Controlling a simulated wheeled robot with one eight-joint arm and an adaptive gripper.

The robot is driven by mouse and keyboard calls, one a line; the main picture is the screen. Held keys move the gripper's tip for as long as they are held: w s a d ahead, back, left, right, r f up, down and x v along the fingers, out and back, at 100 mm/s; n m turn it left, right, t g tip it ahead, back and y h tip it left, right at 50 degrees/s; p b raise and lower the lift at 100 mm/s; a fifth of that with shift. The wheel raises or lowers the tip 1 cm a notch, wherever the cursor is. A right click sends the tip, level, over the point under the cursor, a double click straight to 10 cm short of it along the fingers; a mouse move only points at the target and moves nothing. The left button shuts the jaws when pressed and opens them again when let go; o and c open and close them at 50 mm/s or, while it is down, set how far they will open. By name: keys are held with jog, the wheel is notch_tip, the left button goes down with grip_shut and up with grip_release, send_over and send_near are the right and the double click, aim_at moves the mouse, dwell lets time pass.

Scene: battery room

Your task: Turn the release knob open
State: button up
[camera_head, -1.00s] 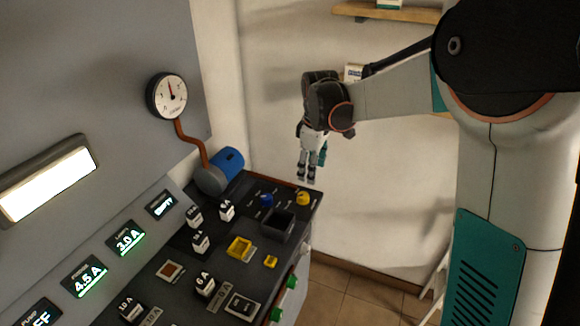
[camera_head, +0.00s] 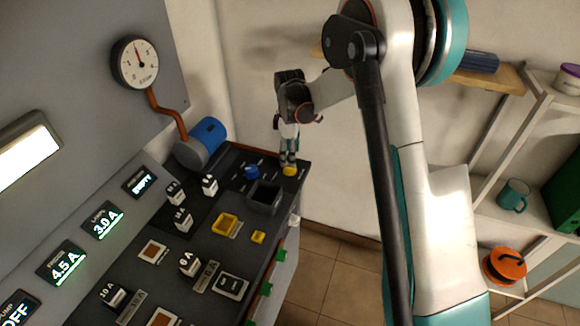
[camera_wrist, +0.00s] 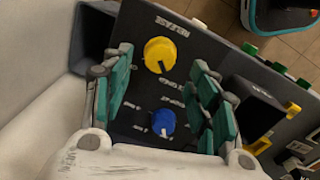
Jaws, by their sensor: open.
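The release knob is a round yellow knob (camera_head: 290,171) at the far right corner of the dark panel. In the wrist view the yellow knob (camera_wrist: 160,50) lies beside the word RELEASE, with a dark pointer mark on its rim. My gripper (camera_head: 288,160) points down just above it. In the wrist view my gripper (camera_wrist: 163,72) has its teal fingers apart, one on each side of the knob in the picture. I cannot tell whether they reach down around it or touch it.
A blue knob (camera_wrist: 163,122) sits close to the yellow one. A dark open box (camera_head: 264,198) stands beside them on the panel. Several white labelled blocks, a yellow tray (camera_head: 225,224) and a blue cylinder (camera_head: 208,136) are nearby. A shelf unit (camera_head: 540,110) stands at right.

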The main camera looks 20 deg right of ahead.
notch_tip(320, 180, down, 5)
jog(key=shift+w+f+b, duration=0.1)
jog(key=shift+f+b, duration=0.05)
jog(key=shift+b, duration=0.4)
jog(key=c, duration=1.1)
